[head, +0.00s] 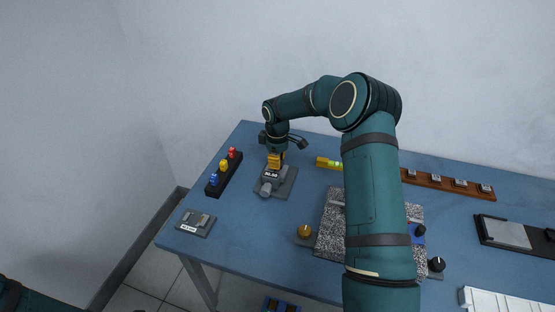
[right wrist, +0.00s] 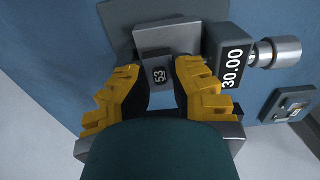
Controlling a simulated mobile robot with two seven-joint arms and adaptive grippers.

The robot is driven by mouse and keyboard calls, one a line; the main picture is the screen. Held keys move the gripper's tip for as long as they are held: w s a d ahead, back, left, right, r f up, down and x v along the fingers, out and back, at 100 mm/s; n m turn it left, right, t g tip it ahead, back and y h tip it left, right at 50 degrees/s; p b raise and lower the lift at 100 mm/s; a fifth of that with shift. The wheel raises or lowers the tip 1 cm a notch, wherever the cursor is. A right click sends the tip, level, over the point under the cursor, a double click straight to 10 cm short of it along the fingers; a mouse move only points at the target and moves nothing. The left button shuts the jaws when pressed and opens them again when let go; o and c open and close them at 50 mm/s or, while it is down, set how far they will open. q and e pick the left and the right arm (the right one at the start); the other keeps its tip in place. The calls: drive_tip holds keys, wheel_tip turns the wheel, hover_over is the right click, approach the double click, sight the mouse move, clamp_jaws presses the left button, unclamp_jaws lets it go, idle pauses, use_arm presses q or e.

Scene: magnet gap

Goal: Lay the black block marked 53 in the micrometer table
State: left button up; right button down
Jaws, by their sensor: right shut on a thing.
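The micrometer table (head: 287,183) is a grey plate with a black readout and a metal thimble, at the left of the blue table. In the right wrist view its grey parts (right wrist: 168,38) lie beyond the fingers, beside the readout (right wrist: 231,68) showing 30.00. My right gripper (head: 274,160), with yellow fingers, is over the micrometer table. The right wrist view shows it shut on the black block marked 53 (right wrist: 160,76), the number facing the camera. I cannot tell whether the block touches the micrometer table. My left gripper is out of view.
A dark rack (head: 216,187) with blue, yellow and red pieces stands left of the micrometer table. A small grey device (head: 196,222) lies near the front left edge. My right arm crosses a speckled plate (head: 330,235). A brown strip with blocks (head: 430,179) is at the back right.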

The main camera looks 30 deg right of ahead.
drive_tip(key=shift+s+d+f, duration=0.1)
drive_tip(key=shift+f, duration=0.3)
drive_tip(key=c, duration=1)
unclamp_jaws()
drive_tip(key=shift+r, duration=0.1)
drive_tip(key=shift+d, duration=0.1)
drive_tip(key=c, duration=0.5)
